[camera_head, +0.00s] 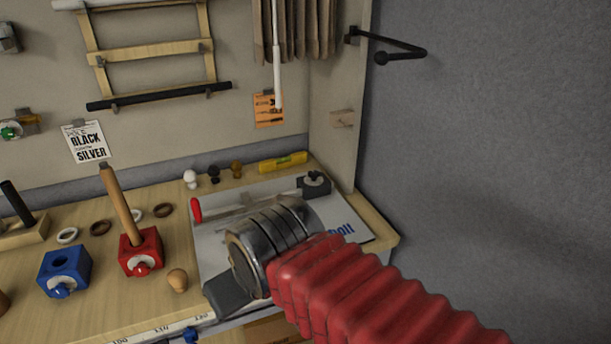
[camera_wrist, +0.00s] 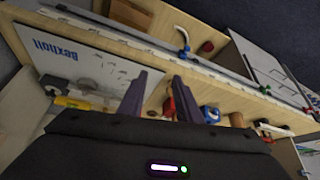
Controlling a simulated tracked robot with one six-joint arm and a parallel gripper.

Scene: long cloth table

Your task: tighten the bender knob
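A white plate (camera_head: 212,238) with blue lettering lies at the right end of the table. A dark block with a small black knob on top (camera_head: 314,182) stands at its back right corner; this looks like the bender knob. A red-tipped lever (camera_head: 196,210) stands at the plate's left. My arm covers much of the plate in the head view. In the wrist view the lettered plate (camera_wrist: 100,68) is at the left, and my gripper (camera_wrist: 163,76) shows two dark fingers apart with nothing between them. The gripper is apart from the knob.
A yellow level (camera_head: 283,162) lies behind the plate. Left of it stand several small knobs (camera_head: 214,173), a red block with a wooden rod (camera_head: 140,250) and a blue block (camera_head: 65,270). A side panel (camera_head: 340,120) and black hook (camera_head: 390,48) are at the right.

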